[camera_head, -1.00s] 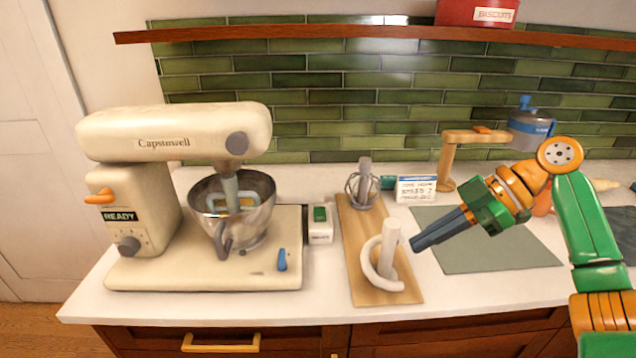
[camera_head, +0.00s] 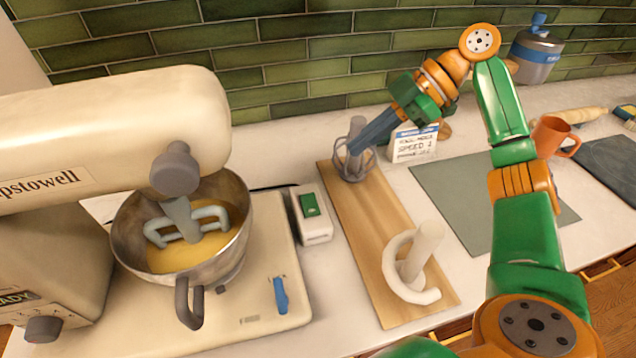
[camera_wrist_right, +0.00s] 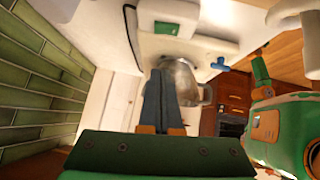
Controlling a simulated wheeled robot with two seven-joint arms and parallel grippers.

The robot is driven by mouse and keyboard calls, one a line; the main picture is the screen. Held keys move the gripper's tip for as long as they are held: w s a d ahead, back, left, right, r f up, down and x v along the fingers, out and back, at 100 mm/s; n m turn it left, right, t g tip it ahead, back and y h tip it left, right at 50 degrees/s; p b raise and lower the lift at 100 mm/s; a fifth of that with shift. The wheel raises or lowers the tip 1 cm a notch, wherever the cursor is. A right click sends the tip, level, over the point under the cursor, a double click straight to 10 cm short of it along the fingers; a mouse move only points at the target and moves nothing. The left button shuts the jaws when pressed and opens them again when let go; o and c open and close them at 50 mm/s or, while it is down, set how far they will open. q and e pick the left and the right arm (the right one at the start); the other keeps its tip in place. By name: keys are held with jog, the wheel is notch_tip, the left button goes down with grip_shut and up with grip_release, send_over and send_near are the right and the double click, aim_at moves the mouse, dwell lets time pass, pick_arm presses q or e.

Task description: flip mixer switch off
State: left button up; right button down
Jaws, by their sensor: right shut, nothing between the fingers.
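The cream stand mixer (camera_head: 90,130) stands at the left, with its head over a steel bowl (camera_head: 225,205) of yellow batter. A white switch box (camera_head: 315,228) with a green rocker (camera_head: 310,204) sits just right of the mixer base. The rocker also shows in the right wrist view (camera_wrist_right: 166,28); I cannot tell which way it is tipped. A blue lever (camera_head: 281,296) stands on the mixer base. My right gripper (camera_head: 357,148) is shut and empty, its fingers overlapping the whisk in the head view, right of and behind the switch box. My left gripper is out of view.
A small sign card (camera_head: 414,146) stands behind. A grey-green mat (camera_head: 460,190) and an orange mug (camera_head: 552,137) are at the right. Green tiles line the back.

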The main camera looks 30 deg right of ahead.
send_over(304, 199)
jog(key=s+d, duration=0.2)
jog(key=d, duration=0.1)
notch_tip(304, 199, down, 7)
jog(key=shift+w+a+r+p, duration=0.1)
jog(key=shift+w+a+p, duration=0.05)
jog(key=shift+p, duration=0.3)
jog(key=f, duration=0.3)
jog(key=shift+w+f+p, duration=0.3)
jog(key=shift+p, duration=0.05)
jog(key=shift+f, duration=0.4)
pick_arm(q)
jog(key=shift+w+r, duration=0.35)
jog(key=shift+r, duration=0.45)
